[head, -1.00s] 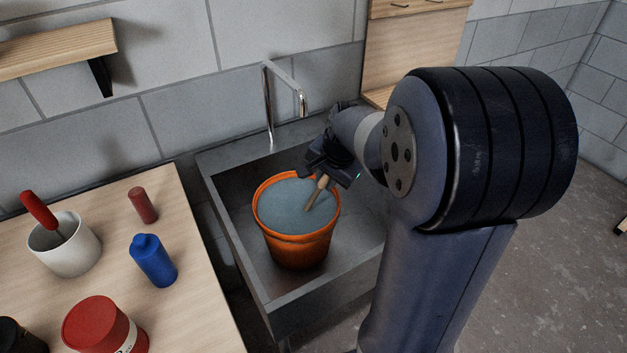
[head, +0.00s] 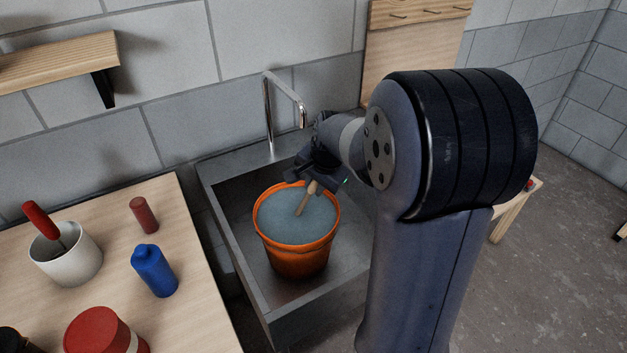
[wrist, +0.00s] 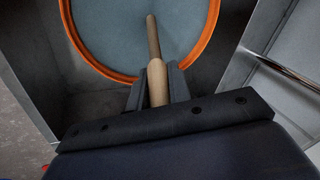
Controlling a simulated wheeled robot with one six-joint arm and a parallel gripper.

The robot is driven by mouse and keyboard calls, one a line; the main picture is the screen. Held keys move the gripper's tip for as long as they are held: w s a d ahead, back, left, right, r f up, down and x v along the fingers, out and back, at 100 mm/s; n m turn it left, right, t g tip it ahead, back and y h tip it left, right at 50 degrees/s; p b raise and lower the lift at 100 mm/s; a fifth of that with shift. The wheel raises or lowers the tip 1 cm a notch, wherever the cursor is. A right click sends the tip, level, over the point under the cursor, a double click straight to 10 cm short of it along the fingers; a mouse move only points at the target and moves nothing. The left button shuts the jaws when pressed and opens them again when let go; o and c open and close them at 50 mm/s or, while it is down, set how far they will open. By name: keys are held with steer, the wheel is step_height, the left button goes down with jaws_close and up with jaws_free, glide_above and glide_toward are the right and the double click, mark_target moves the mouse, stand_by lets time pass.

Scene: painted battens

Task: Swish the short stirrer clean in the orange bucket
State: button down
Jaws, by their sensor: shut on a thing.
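The orange bucket (head: 297,259) stands upright in the metal sink and holds grey-blue liquid. In the wrist view its orange rim (wrist: 84,54) curves around the liquid. My gripper (head: 313,182) is over the far right part of the bucket's rim, shut on the short stirrer (head: 304,203). The stirrer is a wooden stick with a thicker handle, tilted, its lower end over or in the liquid. In the wrist view the stirrer (wrist: 154,50) points away from between my fingers (wrist: 157,85). I cannot tell how deep its tip is.
The sink (head: 228,243) has a tall tap (head: 269,115) behind the bucket. On the wooden counter at left stand a white pot (head: 72,262) with a red-handled tool, a blue bottle (head: 154,271), a dark red cylinder (head: 144,215) and a red tin (head: 97,332).

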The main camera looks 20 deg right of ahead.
stand_by(0.4)
step_height(320, 180, up, 7)
steer(key=s+d+p, duration=0.1)
steer(key=d+p, duration=0.1)
steer(key=p, duration=0.3)
steer(key=shift+d+f, duration=0.15)
steer(key=shift+d, duration=0.2)
stand_by(0.8)
step_height(320, 180, up, 5)
steer(key=p, duration=0.4)
stand_by(0.5)
